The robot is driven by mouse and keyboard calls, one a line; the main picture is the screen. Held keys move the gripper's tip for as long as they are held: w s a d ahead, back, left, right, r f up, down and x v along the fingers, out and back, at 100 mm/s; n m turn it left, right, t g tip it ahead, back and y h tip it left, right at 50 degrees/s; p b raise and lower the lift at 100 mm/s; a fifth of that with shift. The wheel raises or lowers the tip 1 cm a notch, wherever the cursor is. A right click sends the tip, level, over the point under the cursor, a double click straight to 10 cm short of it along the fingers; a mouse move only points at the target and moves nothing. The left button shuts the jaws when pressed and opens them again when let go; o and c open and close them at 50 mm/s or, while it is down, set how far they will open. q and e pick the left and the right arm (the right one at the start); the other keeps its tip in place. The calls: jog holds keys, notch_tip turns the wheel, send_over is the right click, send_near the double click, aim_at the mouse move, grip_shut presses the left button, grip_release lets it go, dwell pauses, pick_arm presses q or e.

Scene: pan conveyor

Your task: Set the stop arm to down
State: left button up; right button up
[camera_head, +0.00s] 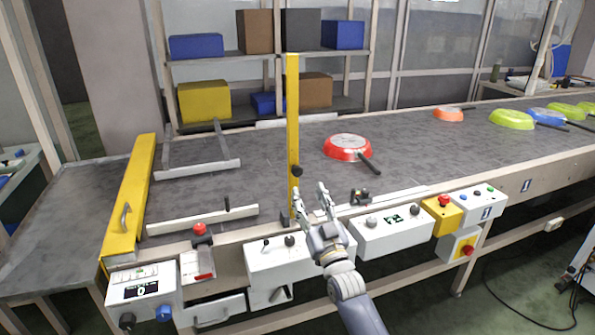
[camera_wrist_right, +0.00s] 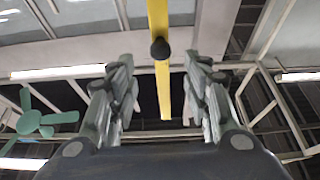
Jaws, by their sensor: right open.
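The stop arm (camera_head: 292,110) is a yellow bar that stands upright at the near side of the conveyor. A dark round knob (camera_head: 296,171) sits on its lower part. My right gripper (camera_head: 313,193) is open and empty, just right of the bar's lower end and a little below the knob. In the right wrist view the bar (camera_wrist_right: 159,75) runs down from the top, with its knob (camera_wrist_right: 160,48) in line with the gap between the open fingers (camera_wrist_right: 163,95). I cannot tell whether a finger touches it. My left gripper is out of view.
A red pan (camera_head: 347,147) lies on the belt (camera_head: 255,140), right of the bar. Other pans lie farther right, including an orange one (camera_head: 448,114). A yellow gate (camera_head: 130,195) spans the belt's left end. White control boxes (camera_head: 392,236) line the near edge, beside a yellow button box (camera_head: 441,214).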

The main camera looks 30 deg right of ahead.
aim_at(298, 173)
jog(key=x, duration=0.9)
jog(key=shift+w+p, duration=0.3)
jog(key=shift+p, duration=0.1)
grip_shut()
